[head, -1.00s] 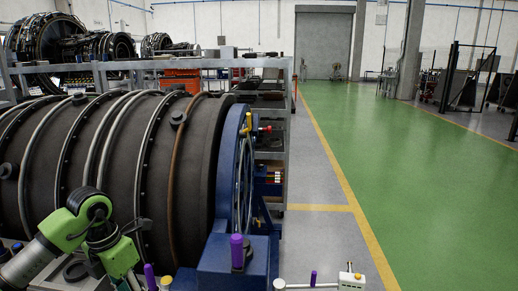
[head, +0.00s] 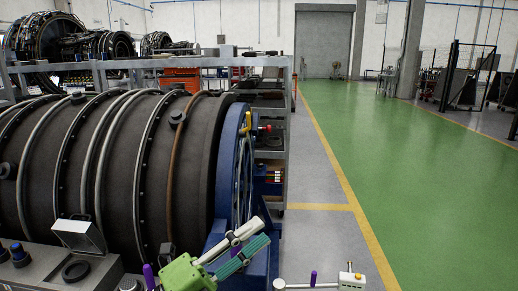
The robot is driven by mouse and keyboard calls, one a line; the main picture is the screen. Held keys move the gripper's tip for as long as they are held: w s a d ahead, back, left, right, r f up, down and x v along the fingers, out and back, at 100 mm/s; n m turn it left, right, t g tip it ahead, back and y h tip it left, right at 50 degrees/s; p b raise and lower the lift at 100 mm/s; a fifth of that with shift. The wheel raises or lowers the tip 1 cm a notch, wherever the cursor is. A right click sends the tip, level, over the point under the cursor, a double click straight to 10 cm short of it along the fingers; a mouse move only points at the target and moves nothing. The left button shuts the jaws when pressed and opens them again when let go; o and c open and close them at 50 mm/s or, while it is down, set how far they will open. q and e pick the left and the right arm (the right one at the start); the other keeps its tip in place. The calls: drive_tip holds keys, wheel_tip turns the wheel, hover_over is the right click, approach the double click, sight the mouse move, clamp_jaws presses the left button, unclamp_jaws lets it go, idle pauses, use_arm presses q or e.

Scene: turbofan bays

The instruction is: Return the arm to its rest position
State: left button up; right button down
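My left gripper (head: 262,231) shows at the bottom centre of the head view, behind a green wrist part (head: 186,274). Its two slim fingers, one pale grey and one teal, point up and to the right. They show in front of the blue engine stand (head: 225,190). I see nothing held between them, but the angle does not show how far apart they are. The large dark ribbed engine casing (head: 120,160) lies behind and to the left. My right gripper is not in view.
A grey case (head: 30,268) with an open-lidded box (head: 80,236) stands at bottom left. Grey shelving (head: 272,165) stands behind the casing. The green floor (head: 410,180) at right is clear.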

use_arm(q)
drive_tip(key=w+a+f+n+t+y, duration=0.2)
drive_tip(key=a+f+n+t+y, duration=0.15)
drive_tip(key=a+n+y, duration=0.45)
drive_tip(key=w+a+f+n+t+y, duration=0.2)
drive_tip(key=a+n+t+y, duration=0.25)
drive_tip(key=n, duration=0.45)
drive_tip(key=s+a+f+n+g+y, duration=0.3)
drive_tip(key=a+f+n+y, duration=0.1)
drive_tip(key=f, duration=0.4)
drive_tip(key=s+a+f+n+g+y, duration=0.25)
drive_tip(key=a+f+n, duration=0.2)
drive_tip(key=f, duration=0.25)
drive_tip(key=s+d+f+n+g, duration=0.15)
drive_tip(key=s+f+g, duration=0.35)
drive_tip(key=s+f, duration=0.5)
drive_tip(key=s+f+n+g, duration=0.2)
drive_tip(key=s+f+g, duration=0.4)
drive_tip(key=s, duration=0.7)
drive_tip(key=s+f+g, duration=0.1)
drive_tip(key=s+f, duration=0.2)
drive_tip(key=f, duration=2.5)
drive_tip(key=s+a+f+g, duration=0.1)
drive_tip(key=s+a+f, duration=0.1)
drive_tip(key=s+f, duration=1.3)
drive_tip(key=shift+s+a, duration=0.35)
drive_tip(key=shift+s, duration=0.45)
